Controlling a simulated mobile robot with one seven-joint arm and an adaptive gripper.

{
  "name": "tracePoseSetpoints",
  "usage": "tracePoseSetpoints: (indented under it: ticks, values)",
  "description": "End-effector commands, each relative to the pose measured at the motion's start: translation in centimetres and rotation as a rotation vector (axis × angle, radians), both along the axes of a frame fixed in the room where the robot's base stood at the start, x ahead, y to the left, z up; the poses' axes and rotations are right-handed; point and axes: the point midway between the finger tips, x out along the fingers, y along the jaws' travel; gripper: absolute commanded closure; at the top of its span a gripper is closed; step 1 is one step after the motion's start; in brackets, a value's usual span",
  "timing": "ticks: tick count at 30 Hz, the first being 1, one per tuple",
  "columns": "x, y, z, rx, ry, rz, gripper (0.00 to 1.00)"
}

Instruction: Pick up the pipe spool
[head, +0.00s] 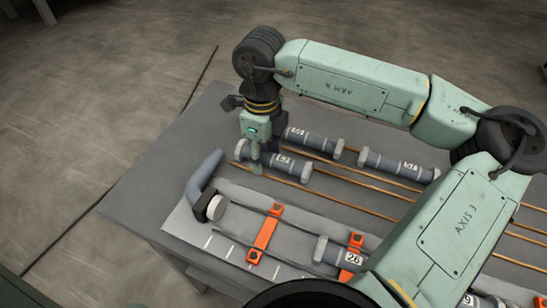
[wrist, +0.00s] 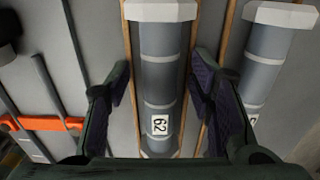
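Several grey pipe spools with pale end flanges and number labels lie on the table. One pipe spool (head: 285,162) lies below my gripper (head: 256,160), which hides part of its left end. In the wrist view this spool (wrist: 162,70) runs up the middle, with a label that seems to read 62. My gripper (wrist: 160,88) is open. Its dark fingers stand on either side of the spool, with a visible gap on each side. Nothing is held.
A neighbouring spool (head: 312,141) lies close behind; it also shows at the right of the wrist view (wrist: 264,62). Another spool (head: 400,164) lies to the right. Copper-coloured rails (head: 345,196) run alongside. Orange clamps (head: 264,236), a bent grey pipe (head: 204,178) and spool 26 (head: 338,256) are in front.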

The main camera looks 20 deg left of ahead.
Motion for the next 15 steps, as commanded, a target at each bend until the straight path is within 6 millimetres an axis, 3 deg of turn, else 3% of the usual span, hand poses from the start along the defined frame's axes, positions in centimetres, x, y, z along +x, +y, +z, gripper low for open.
tracePoseSetpoints:
  ticks: [15]
  values:
    - [0.01, 0.00, 0.05, 0.000, 0.000, 0.000, 0.86]
